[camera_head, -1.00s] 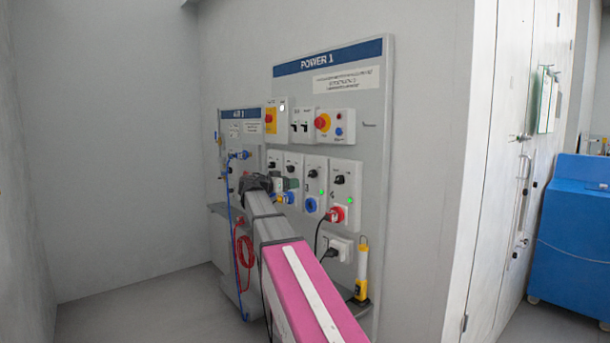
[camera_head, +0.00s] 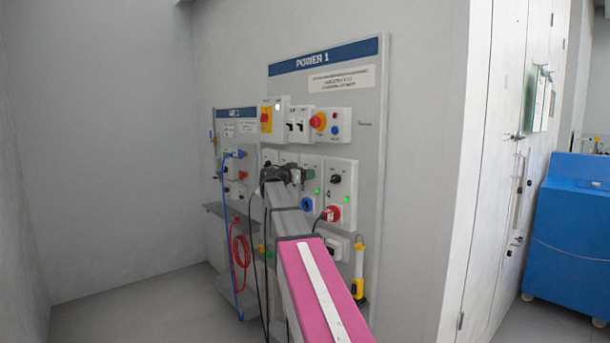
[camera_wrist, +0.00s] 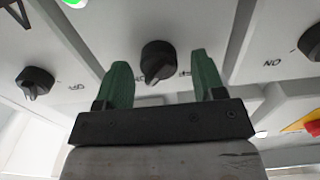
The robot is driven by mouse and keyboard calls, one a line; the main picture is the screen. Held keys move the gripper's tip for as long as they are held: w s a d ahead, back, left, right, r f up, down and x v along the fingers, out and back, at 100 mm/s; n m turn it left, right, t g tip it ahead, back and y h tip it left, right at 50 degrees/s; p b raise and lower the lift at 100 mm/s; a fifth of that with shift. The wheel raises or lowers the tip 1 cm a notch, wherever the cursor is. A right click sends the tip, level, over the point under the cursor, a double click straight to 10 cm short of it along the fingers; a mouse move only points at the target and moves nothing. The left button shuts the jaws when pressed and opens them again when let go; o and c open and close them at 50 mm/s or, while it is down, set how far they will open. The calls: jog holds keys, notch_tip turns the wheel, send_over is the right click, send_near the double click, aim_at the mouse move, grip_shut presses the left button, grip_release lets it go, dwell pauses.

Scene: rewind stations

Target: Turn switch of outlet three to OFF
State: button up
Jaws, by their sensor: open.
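The power panel (camera_head: 372,150) marked POWER 1 stands on the wall, with a row of outlets that have black rotary switches. My gripper (camera_head: 300,174) is at this row, in front of the third outlet, and hides its switch in the head view. In the wrist view, which is upside down, a black knob (camera_wrist: 158,60) lies between the two green fingers of my open gripper (camera_wrist: 160,68). This looks like outlet three's switch. The fingers stand apart on either side of it, and contact cannot be told. A green lamp (camera_wrist: 73,3) is lit beyond it.
Neighbouring knobs sit at left (camera_wrist: 35,82) and right (camera_wrist: 311,40) in the wrist view. A red plug (camera_head: 331,214) sits in outlet four, a blue socket (camera_head: 306,204) beside it. Emergency stop (camera_head: 318,122) and yellow-red main switch (camera_head: 267,118) are above. A yellow lamp (camera_head: 358,270) hangs below.

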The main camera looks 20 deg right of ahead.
jog(key=shift+d, duration=0.1)
jog(key=c, duration=0.9)
jog(key=shift+n, duration=0.3)
jog(key=shift+w+f+n, duration=0.1)
jog(key=shift+n, duration=4.2)
jog(key=shift+w+f+n, duration=0.1)
jog(key=shift+n, duration=4.2)
